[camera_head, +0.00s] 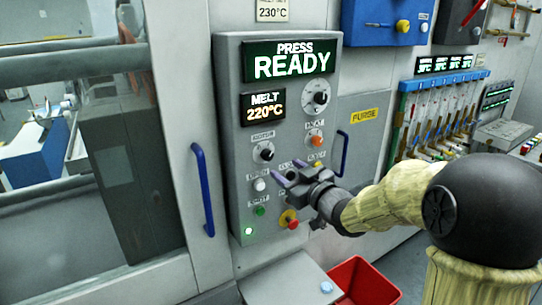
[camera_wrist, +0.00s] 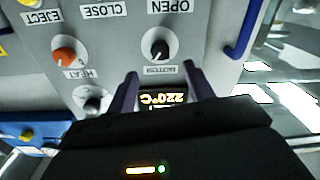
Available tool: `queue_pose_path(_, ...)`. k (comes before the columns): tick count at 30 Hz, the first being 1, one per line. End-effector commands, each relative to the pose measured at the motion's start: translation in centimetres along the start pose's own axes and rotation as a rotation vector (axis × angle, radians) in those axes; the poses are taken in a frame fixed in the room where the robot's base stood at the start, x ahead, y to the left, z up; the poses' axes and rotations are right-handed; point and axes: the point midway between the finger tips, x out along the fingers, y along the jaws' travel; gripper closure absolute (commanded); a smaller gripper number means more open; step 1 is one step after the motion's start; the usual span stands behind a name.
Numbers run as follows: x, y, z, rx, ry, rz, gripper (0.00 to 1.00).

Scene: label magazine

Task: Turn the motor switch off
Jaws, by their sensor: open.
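The motor switch (camera_head: 263,152) is a black rotary knob on a white round plate, under a "MOTOR" label on the grey press panel (camera_head: 230,130). In the wrist view, which shows the panel upside down, the motor switch (camera_wrist: 159,48) lies just beyond and between the fingertips, apart from them. Its pointer direction is too small to tell surely. My gripper (camera_head: 281,177) is open and empty in front of the panel, slightly below and right of the switch in the head view. Its two dark fingers also show in the wrist view (camera_wrist: 160,75).
An orange heat knob (camera_head: 316,140) and a black knob (camera_head: 317,97) are close by. Push buttons and a red emergency button (camera_head: 289,219) sit lower. Blue door handles (camera_head: 203,190) flank the panel. A red bin (camera_head: 362,283) stands below.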

Motion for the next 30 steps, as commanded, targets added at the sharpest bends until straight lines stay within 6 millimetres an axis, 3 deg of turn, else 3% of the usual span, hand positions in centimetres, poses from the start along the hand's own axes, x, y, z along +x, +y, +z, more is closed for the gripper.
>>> queue_pose_path(12, 7.2, 0.0, -0.2, 0.0, 0.001, -0.002, 0.48)
queue_pose_path(18, 8.6, 0.0, 0.0, 0.0, 0.0, -0.001, 0.48)
queue_pose_path(25, 8.6, 0.0, 0.0, 0.0, 0.0, 0.0, 0.48)
queue_pose_path(26, 8.6, 0.0, 0.0, 0.0, 0.0, 0.0, 0.5)
queue_pose_path(30, 8.6, 0.0, 0.0, 0.0, 0.0, 0.0, 0.77)
